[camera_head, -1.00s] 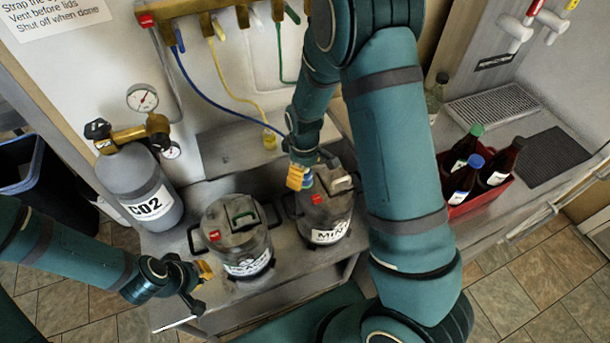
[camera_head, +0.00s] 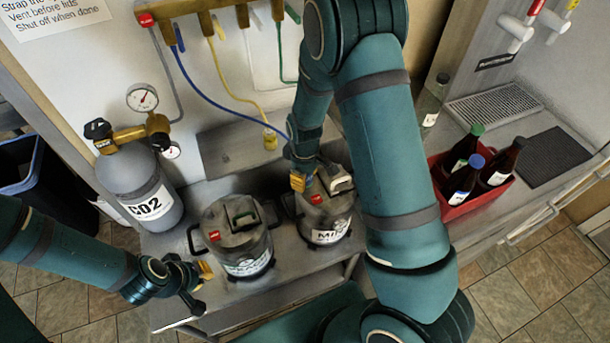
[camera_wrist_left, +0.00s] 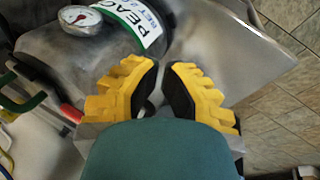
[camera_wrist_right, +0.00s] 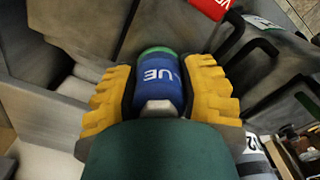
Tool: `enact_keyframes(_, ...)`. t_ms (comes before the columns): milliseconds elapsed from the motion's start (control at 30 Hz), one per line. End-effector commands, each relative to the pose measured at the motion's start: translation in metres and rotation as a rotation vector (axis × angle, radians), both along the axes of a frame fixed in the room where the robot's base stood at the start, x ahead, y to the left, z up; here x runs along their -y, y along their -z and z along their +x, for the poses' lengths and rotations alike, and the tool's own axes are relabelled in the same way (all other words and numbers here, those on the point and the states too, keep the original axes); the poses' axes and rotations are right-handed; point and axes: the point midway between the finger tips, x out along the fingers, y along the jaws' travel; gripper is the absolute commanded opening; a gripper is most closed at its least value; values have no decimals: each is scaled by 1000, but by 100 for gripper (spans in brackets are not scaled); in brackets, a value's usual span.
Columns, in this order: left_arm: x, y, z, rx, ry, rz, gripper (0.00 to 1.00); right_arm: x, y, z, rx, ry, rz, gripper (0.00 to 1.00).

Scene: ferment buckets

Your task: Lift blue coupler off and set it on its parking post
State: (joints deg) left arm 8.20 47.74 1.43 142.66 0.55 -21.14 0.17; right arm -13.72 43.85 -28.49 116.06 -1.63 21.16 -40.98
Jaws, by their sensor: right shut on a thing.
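The blue coupler (camera_wrist_right: 160,82) sits between the yellow fingers of my right gripper (camera_wrist_right: 160,92), which is shut on it. A green ring shows at its far end in the right wrist view. In the head view my right gripper (camera_head: 301,181) is at the top of the right-hand bucket (camera_head: 325,213), labelled MIN…, and mostly hides the coupler. The blue hose (camera_head: 210,97) runs down from the wall manifold to this gripper. I cannot pick out the blue parking post. My left gripper (camera_head: 202,283) is open and empty, left of the PEACH bucket (camera_wrist_left: 90,50).
A grey CO2 cylinder (camera_head: 140,184) with gauges stands at left. A yellow coupler (camera_head: 269,139) on its hose is behind the buckets. A red crate (camera_head: 463,207) with several bottles stands at right, beyond my right arm. The wall manifold (camera_head: 205,10) is above.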

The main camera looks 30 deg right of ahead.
Motion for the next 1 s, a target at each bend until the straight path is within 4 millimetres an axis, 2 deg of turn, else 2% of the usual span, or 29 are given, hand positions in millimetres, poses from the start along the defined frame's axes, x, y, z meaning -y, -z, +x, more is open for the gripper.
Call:
enact_keyframes(167,0,-2,0,0,0,0,0,-1,-19,1,4,-1,1,0)
enact_keyframes(400,0,-7,0,0,0,-1,0,0,-66,1,5,-1,1,0)
enact_keyframes(600,0,-10,0,0,0,-2,0,0,-93,1,3,-1,1,0)
enact_keyframes(767,0,-10,0,0,0,-2,0,0,-100,0,0,0,0,0)
enact_keyframes(1000,-1,-10,0,0,0,-2,0,0,-100,0,0,0,0,0)
